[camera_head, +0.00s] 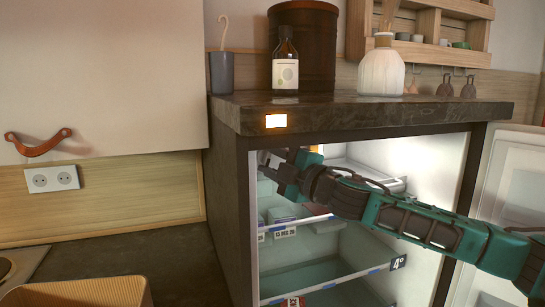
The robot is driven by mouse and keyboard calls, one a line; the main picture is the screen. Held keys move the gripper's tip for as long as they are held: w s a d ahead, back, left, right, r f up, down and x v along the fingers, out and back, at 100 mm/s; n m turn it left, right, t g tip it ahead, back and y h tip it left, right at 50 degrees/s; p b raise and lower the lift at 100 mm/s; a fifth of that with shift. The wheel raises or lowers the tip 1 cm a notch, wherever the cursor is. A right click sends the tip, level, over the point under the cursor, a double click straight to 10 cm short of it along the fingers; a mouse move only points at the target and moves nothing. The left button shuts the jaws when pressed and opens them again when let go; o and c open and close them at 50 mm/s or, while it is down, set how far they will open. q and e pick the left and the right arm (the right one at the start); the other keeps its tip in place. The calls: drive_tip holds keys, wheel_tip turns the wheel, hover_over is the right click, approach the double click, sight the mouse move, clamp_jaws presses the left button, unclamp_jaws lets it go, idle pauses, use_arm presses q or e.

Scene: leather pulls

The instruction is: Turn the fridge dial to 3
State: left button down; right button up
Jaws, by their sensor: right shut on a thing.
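The fridge (462,170) stands open under a dark stone top, and its lit inside shows. My right arm reaches in from the right, across the opening. My right gripper (270,164) is at the upper left of the inside, close to the left wall. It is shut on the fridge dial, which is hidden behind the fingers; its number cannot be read. My left gripper is not in view.
The open fridge door (514,190) is at the right. Shelves with labelled edges (300,224) lie below my arm. A brown bottle (285,62) and a white vase (381,70) stand on the stone top (350,112). A wooden box (80,292) is at the lower left.

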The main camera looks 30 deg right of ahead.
drive_tip(key=shift+r+n+g, duration=0.1)
drive_tip(key=shift+n+g, duration=0.3)
drive_tip(key=shift+n, duration=0.5)
drive_tip(key=o, duration=1)
drive_tip(key=shift+o, duration=0.2)
